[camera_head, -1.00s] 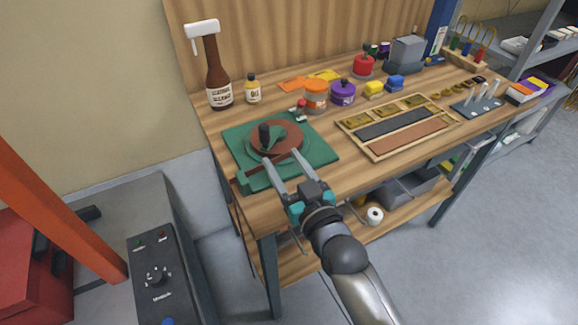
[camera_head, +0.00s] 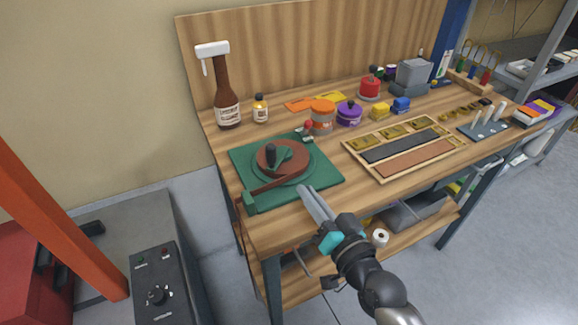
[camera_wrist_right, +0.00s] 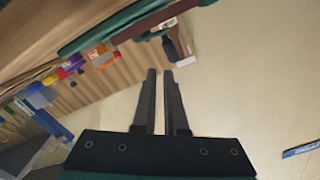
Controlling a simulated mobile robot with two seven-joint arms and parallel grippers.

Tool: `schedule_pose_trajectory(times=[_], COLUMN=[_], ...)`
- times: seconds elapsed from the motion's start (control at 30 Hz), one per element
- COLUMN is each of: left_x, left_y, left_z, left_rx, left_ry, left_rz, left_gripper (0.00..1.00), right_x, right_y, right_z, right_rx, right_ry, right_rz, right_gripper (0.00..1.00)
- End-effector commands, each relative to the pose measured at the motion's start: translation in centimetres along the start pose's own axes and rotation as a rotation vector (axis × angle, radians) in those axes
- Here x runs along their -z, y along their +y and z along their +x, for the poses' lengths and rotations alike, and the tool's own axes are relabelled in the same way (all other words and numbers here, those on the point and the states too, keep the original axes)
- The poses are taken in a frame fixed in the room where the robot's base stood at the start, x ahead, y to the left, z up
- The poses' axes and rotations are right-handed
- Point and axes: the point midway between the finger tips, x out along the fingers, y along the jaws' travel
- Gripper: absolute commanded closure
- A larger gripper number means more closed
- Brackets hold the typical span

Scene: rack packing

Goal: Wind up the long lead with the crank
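The winder in the head view has a green base plate (camera_head: 325,177) and a round reddish-brown drum (camera_head: 296,158). A crank with an upright dark knob (camera_head: 271,155) sits on top of the drum. The brown lead (camera_head: 272,184) runs from the drum to a green block (camera_head: 250,203) at the plate's front left corner, and a strand hangs past the table edge. My right gripper (camera_head: 308,192) is in front of the plate's right side, apart from the crank. Its fingers in the wrist view (camera_wrist_right: 159,80) have a narrow empty gap between them. My left gripper is out of view.
A brown bottle (camera_head: 228,100) and a small oil bottle (camera_head: 260,108) stand behind the winder. Orange (camera_head: 322,119) and purple (camera_head: 349,116) round containers are behind right. A wooden tray (camera_head: 400,150) lies right of the plate, with a bare strip of tabletop between.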

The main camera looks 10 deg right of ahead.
Motion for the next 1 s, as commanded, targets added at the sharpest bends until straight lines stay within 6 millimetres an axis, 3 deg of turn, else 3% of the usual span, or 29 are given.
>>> schedule_pose_trajectory(times=[0.3,0.5,0.77,1.0], left_x=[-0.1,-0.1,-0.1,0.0], left_y=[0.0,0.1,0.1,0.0], left_z=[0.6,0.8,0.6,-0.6], left_rx=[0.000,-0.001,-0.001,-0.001], left_ry=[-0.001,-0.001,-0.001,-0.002], left_rz=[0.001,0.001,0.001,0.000], left_gripper=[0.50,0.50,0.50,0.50], right_x=[1.2,2.3,2.8,2.9], right_y=[2.3,3.0,3.2,2.8], right_z=[-1.8,-2.5,-2.5,0.0], right_rx=[0.041,0.060,0.068,0.069], right_ry=[-0.046,-0.068,-0.076,-0.075], right_rz=[0.618,0.913,1.038,1.037], right_gripper=[1.00,1.00,1.00,1.00])
